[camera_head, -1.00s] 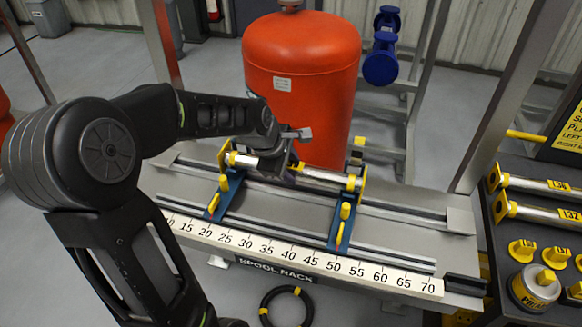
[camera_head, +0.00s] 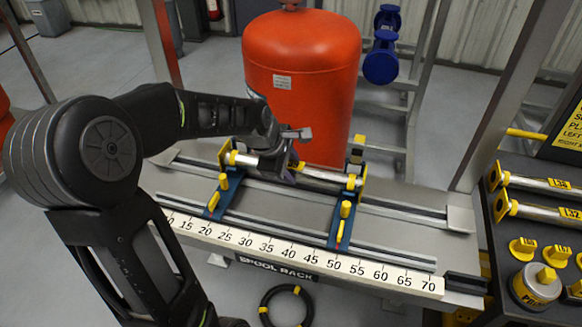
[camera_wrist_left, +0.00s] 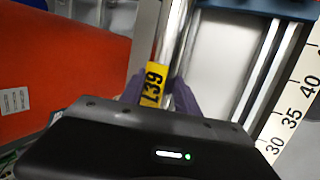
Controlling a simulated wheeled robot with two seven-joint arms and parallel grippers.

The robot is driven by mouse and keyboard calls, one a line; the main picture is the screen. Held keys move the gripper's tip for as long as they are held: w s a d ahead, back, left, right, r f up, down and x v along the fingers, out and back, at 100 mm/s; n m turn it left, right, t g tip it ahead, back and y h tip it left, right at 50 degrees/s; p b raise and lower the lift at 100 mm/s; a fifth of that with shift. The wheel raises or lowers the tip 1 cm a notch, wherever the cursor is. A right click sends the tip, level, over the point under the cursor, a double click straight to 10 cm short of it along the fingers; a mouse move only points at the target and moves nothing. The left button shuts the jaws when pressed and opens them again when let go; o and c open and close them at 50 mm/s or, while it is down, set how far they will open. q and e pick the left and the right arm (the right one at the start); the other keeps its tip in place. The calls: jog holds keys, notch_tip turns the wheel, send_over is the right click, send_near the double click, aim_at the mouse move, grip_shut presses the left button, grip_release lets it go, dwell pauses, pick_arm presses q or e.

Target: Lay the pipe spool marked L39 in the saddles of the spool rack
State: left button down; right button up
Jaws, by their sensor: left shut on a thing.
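The pipe spool marked L39 (camera_head: 320,174) is a silver pipe with yellow end flanges. It lies level across the back of the spool rack (camera_head: 400,235), with its ends at the two blue saddles (camera_head: 225,193) (camera_head: 344,222). I cannot tell whether it bears fully on them. My left gripper (camera_head: 285,172) is shut on the spool near its middle. The left wrist view shows the yellow L39 label (camera_wrist_left: 154,85) beside the purple-grey fingers (camera_wrist_left: 180,98). The gripper hides part of the pipe. My right gripper is in neither view.
A red tank (camera_head: 302,85) stands close behind the rack. A numbered scale (camera_head: 300,256) runs along the rack's front. At right, a dark table (camera_head: 510,235) bears two more spools (camera_head: 540,185) and yellow-capped items. A black hose coil (camera_head: 287,305) lies on the floor.

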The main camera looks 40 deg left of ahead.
pick_arm(q)
jog(key=c, duration=0.8)
grip_release()
jog(key=shift+c, duration=0.8)
jog(key=shift+r, duration=0.15)
notch_tip(320, 180, up, 8)
jog(key=p, duration=0.6)
jog(key=shift+p, duration=0.3)
jog(key=shift+s, duration=0.1)
